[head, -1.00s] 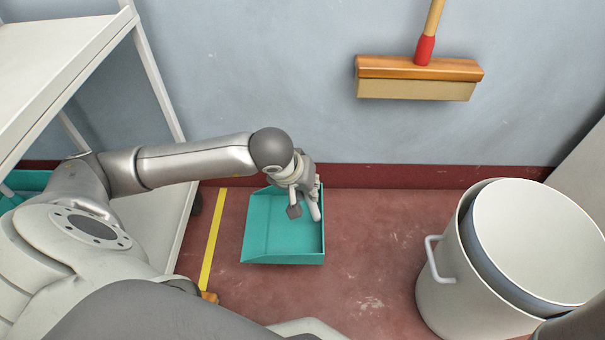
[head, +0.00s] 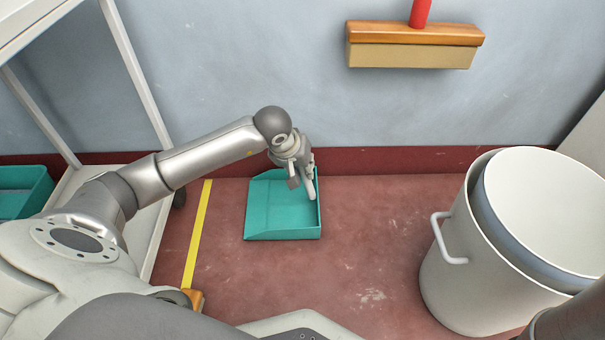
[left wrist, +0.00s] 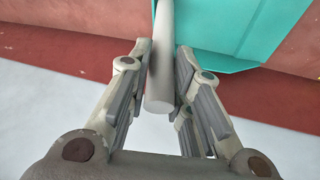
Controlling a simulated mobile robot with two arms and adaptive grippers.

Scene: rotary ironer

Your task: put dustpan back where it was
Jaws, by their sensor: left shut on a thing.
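The teal dustpan (head: 283,212) is at the foot of the wall, right of the yellow floor line, its open tray facing up. I cannot tell if it touches the floor. My left gripper (head: 302,184) is at its right rear, shut on its pale handle. The left wrist view shows this round handle (left wrist: 160,75) between the fingers of my left gripper (left wrist: 160,90), with part of the teal pan (left wrist: 230,30) beyond. My right gripper is out of the head view.
A white bin (head: 455,270) with a side handle stands at the right. A broom (head: 412,45) hangs on the wall. A white shelf unit (head: 135,75) and a teal crate (head: 25,190) are at the left. The red floor (head: 375,235) between dustpan and bin is clear.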

